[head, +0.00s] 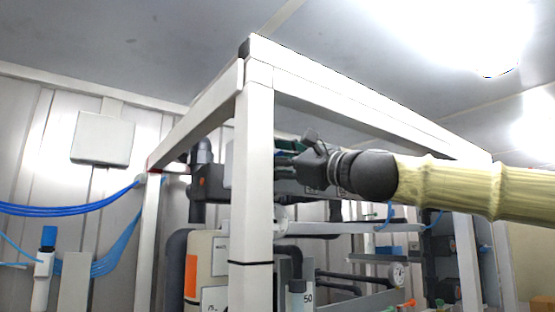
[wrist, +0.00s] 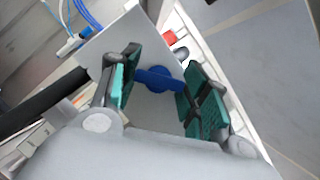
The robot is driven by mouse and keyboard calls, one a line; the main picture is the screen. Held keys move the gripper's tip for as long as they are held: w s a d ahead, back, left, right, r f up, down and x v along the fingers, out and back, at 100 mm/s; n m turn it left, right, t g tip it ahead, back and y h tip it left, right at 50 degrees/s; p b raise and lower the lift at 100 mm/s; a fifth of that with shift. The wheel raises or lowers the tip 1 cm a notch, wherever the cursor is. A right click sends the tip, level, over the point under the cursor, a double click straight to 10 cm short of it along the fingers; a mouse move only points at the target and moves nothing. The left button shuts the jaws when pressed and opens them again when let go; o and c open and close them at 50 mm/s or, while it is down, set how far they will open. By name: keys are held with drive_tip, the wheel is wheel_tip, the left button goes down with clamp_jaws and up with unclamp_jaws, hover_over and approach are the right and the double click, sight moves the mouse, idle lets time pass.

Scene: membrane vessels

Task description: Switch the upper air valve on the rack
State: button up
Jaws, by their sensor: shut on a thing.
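The air valve shows as a blue handle (wrist: 160,79) with a round hub on a grey plate in the wrist view. My gripper (wrist: 160,84) has one green-padded finger at each end of this handle and is shut on it. In the head view my gripper (head: 290,150) reaches in behind the front post of the white rack (head: 256,190), high up under its top beams. The post and the gripper hide the valve there. I cannot tell the valve's exact setting.
White rack beams and the post stand close around my arm. Blue hoses (head: 75,208) run along the wall at left. Pipes and a pressure gauge (head: 398,275) sit lower inside the rack. A red piece (wrist: 169,38) is near the plate in the wrist view.

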drive_tip(key=shift+r+n+g+h+p, duration=0.15)
drive_tip(key=shift+n+g+p, duration=0.65)
drive_tip(key=shift+n, duration=1.6)
drive_tip(key=shift+n+g+h+p, duration=0.15)
drive_tip(key=shift+n+g+p, duration=0.35)
drive_tip(key=shift+n+g, duration=1.25)
drive_tip(key=shift+n+t, duration=0.65)
drive_tip(key=shift+n, duration=0.2)
drive_tip(key=o, duration=1)
drive_tip(key=shift+d, duration=0.1)
drive_tip(key=v, duration=1.2)
drive_tip(key=shift+d, duration=0.1)
